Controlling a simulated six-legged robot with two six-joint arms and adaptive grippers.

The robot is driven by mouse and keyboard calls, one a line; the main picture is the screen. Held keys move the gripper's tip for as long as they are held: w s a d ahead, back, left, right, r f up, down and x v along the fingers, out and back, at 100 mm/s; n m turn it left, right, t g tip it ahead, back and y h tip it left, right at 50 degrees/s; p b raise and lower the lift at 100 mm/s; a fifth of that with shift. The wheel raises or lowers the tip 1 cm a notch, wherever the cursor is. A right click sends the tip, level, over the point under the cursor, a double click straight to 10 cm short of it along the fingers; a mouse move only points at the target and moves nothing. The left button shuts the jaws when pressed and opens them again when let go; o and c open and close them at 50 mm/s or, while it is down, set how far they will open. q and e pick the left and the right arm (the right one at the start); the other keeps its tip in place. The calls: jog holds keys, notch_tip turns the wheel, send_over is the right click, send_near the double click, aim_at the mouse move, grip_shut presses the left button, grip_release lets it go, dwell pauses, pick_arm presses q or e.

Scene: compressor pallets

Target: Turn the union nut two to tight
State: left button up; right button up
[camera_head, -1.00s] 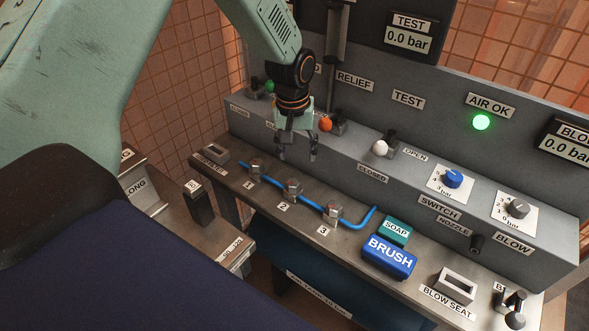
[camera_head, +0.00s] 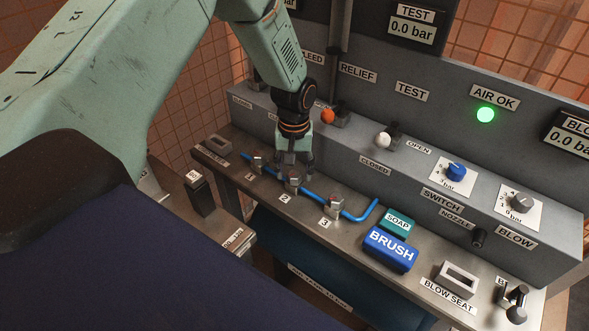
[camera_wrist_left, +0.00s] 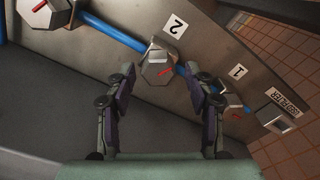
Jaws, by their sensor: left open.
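Union nut two (camera_head: 292,183) is a metal hex nut with a red mark, on the blue tube (camera_head: 312,194) by the label 2. In the wrist view nut two (camera_wrist_left: 158,64) lies ahead of and between my open fingertips. My left gripper (camera_head: 294,170) is open, pointing down just above and behind nut two in the head view. It also shows in the wrist view (camera_wrist_left: 165,78), with nothing between its fingers. Whether a finger touches the nut I cannot tell. Nut one (camera_head: 257,161) and nut three (camera_head: 334,206) sit on the same tube. My right gripper is not in view.
The grey panel with an orange knob (camera_head: 327,116), a white knob (camera_head: 383,140) and dials rises behind the bench. The green AIR OK lamp (camera_head: 485,115) is lit.

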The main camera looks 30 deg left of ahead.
pick_arm(q)
jog(key=shift+s+r, duration=0.1)
jog(key=shift+w+d+f, duration=0.1)
jog(key=shift+w+f, duration=0.15)
jog(key=shift+w, duration=0.25)
jog(key=c, duration=0.4)
jog(key=shift+s+r, duration=0.15)
jog(key=shift+s, duration=0.15)
jog(key=c, duration=0.4)
grip_shut()
